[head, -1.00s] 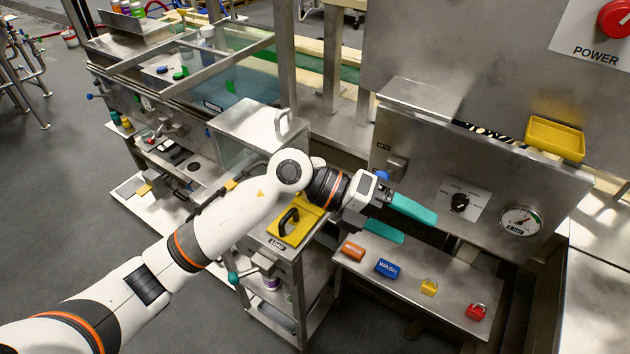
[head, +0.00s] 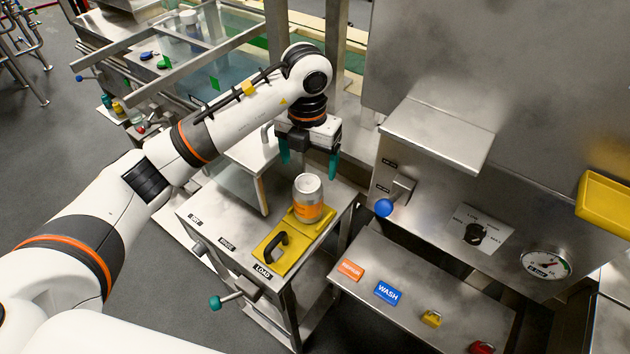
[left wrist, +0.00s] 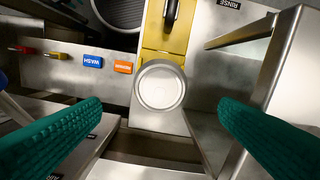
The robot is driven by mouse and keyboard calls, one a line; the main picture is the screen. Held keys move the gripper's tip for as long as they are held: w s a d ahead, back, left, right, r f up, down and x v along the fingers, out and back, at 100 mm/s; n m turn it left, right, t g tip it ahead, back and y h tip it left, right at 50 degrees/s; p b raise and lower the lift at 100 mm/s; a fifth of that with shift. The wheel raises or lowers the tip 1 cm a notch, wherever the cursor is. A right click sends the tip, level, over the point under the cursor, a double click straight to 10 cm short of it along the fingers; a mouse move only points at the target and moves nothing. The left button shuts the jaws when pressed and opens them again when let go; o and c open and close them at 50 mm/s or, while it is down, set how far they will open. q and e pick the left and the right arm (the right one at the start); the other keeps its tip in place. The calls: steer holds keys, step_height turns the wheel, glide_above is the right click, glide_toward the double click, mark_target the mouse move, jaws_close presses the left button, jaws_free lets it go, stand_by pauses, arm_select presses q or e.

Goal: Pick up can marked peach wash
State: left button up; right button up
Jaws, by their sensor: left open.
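A silver can with a white upper part and a peach-orange band (head: 308,204) stands upright on the yellow plate (head: 272,258) of the steel cart. Any lettering on it is too small to read. My left gripper (head: 309,168) points down with its teal fingers apart, just above and behind the can and not touching it. In the left wrist view the can's round lid (left wrist: 160,87) lies between the two widely parted fingers (left wrist: 160,112). My right gripper is not in view.
A black handle (head: 272,247) rises from the yellow plate in front of the can. A steel shelf to the right bears an orange block (head: 351,271), a blue WASH block (head: 388,293) and small padlocks. A machine panel with a blue-tipped lever (head: 384,208) stands behind it.

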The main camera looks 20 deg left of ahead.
mark_target(308, 183)
arm_select(q)
steer(key=shift+s+f, duration=0.1)
steer(key=f, duration=0.1)
steer(key=f+p, duration=0.1)
steer(key=f, duration=0.1)
steer(key=f+p, duration=0.1)
steer(key=shift+s+f, duration=0.25)
steer(key=shift+f, duration=0.75)
step_height(308, 183, down, 5)
steer(key=shift+r+p, duration=0.15)
steer(key=shift+p, duration=0.75)
steer(key=shift+f, duration=0.4)
steer(key=shift+w, duration=0.1)
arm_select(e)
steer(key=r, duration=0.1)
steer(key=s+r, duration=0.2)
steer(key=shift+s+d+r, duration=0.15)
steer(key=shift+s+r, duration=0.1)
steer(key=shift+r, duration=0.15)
arm_select(q)
steer(key=shift+c, duration=0.5)
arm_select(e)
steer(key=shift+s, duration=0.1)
arm_select(q)
steer(key=shift+r, duration=0.1)
steer(key=c, duration=1.2)
